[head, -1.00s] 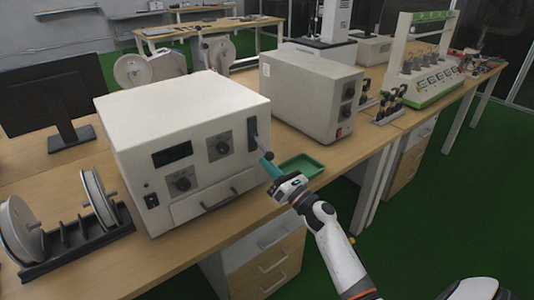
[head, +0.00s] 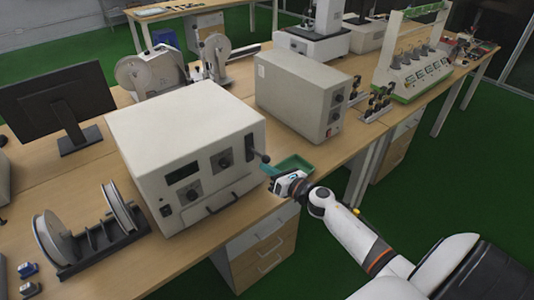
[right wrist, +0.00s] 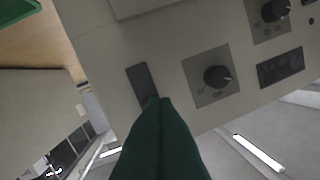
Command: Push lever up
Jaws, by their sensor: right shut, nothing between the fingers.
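The lever (head: 262,156) is a dark handle sticking out from a dark vertical slot (head: 250,147) at the right of a white box's front panel. My right gripper (head: 268,170) has teal fingers and sits just below the lever's outer end, beside the panel. In the right wrist view the shut fingers (right wrist: 159,125) point at the panel, with their tip at the end of the dark slot (right wrist: 143,83). The fingers hide most of the lever there, so I cannot tell whether they touch it. My right gripper is shut and empty. My left gripper is out of view.
The white box (head: 185,125) has knobs, a display and a lower handle. A green tray (head: 293,163) lies right behind my gripper. A second white box (head: 300,95) stands behind. A spool rack (head: 95,240) stands at the left. The table's front edge runs below my gripper.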

